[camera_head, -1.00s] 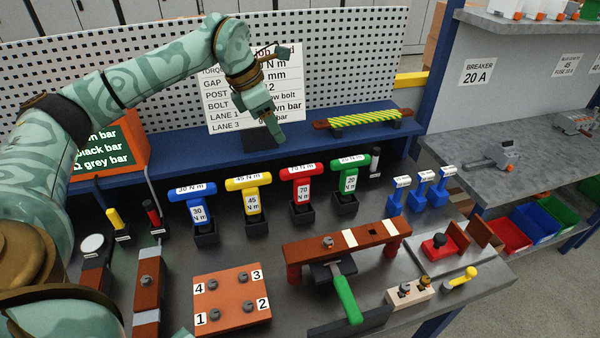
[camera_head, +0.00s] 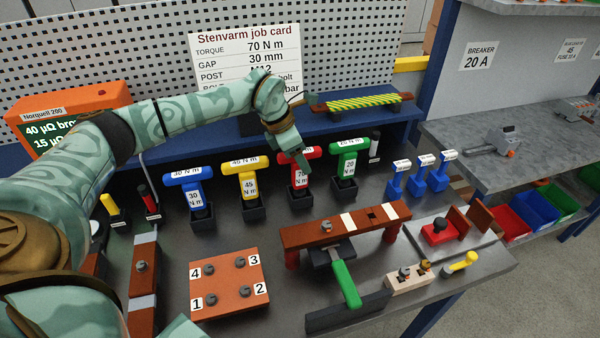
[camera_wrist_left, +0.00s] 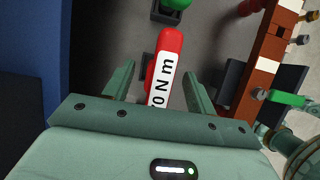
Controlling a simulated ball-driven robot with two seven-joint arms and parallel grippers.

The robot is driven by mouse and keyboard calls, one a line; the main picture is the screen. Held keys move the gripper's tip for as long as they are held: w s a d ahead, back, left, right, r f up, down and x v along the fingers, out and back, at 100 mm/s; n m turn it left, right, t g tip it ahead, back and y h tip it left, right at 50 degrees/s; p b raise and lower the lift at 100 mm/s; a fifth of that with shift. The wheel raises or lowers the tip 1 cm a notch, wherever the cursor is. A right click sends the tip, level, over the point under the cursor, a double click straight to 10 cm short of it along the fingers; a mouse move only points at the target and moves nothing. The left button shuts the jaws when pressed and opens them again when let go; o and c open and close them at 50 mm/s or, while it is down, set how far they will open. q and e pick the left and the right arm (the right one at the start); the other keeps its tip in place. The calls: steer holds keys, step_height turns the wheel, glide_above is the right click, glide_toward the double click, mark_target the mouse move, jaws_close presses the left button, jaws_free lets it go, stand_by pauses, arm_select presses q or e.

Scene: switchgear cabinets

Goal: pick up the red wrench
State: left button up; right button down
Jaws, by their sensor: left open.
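The red wrench (camera_head: 301,180) is a T-shaped tool labelled 70 N m, upright in a dark holder on the bench between the yellow and green ones. My left gripper (camera_head: 303,163) is at its top and covers part of its handle in the head view. In the left wrist view the open fingers (camera_wrist_left: 160,85) stand on either side of the red handle (camera_wrist_left: 171,42), apart from it, with its white label between them. The wrench's lower part is hidden in the wrist view.
A blue wrench (camera_head: 190,190) and a yellow wrench (camera_head: 248,182) stand to the left, a green wrench (camera_head: 346,165) close to the right. A brown bar (camera_head: 300,236) on supports lies in front. The job card (camera_head: 245,50) is behind.

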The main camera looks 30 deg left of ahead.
arm_select(q)
jaws_close()
